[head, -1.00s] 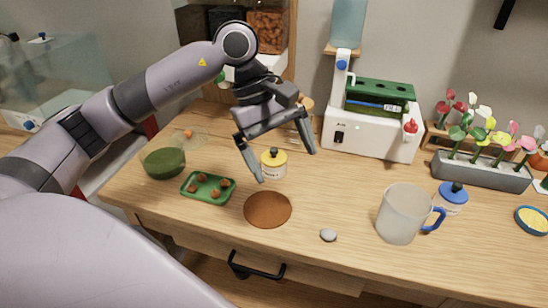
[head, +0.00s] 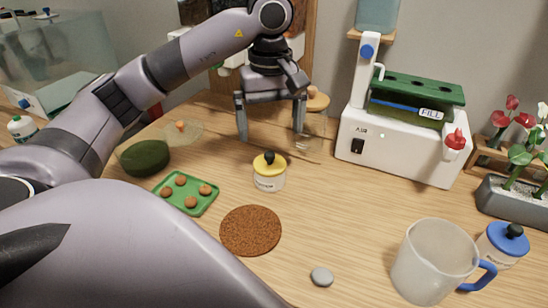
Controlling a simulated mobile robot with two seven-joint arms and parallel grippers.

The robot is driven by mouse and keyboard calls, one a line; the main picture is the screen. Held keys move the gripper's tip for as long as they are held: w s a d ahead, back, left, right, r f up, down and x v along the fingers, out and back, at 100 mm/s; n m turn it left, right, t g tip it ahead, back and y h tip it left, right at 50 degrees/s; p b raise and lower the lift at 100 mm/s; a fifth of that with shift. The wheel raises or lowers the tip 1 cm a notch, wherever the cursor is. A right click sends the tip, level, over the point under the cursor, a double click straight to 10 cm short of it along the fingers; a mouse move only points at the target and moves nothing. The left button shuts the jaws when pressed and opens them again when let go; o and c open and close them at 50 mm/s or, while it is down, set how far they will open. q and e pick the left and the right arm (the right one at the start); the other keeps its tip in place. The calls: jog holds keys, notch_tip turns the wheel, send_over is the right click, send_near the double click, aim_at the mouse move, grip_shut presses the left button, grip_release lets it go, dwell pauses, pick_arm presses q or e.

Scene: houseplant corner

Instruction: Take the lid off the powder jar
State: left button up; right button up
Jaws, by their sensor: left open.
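A small white jar with a yellow lid and black knob (head: 269,175) stands upright on the wooden table, its lid on. A similar jar with a blue lid and black knob (head: 503,245) stands at the far right, partly behind a mug. I cannot read the labels well enough to tell which is the powder jar. My left gripper (head: 271,134) is open and empty, fingers pointing down, behind and above the yellow-lidded jar and apart from it. My right gripper is not in view.
A glass vessel with a cork-coloured top (head: 313,123) is close by the gripper's right finger. A brown round mat (head: 251,231), a green tray with brown balls (head: 187,194), a grey stone (head: 321,276), a frosted mug (head: 430,262) and a white machine (head: 396,147) surround clear table.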

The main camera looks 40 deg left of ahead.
aim_at(269, 153)
pick_arm(q)
jog(key=shift+f+b, duration=0.5)
jog(key=shift+f, duration=0.95)
jog(key=shift+a+f, duration=0.2)
jog(key=shift+f, duration=2.35)
jog(key=c, duration=1.1)
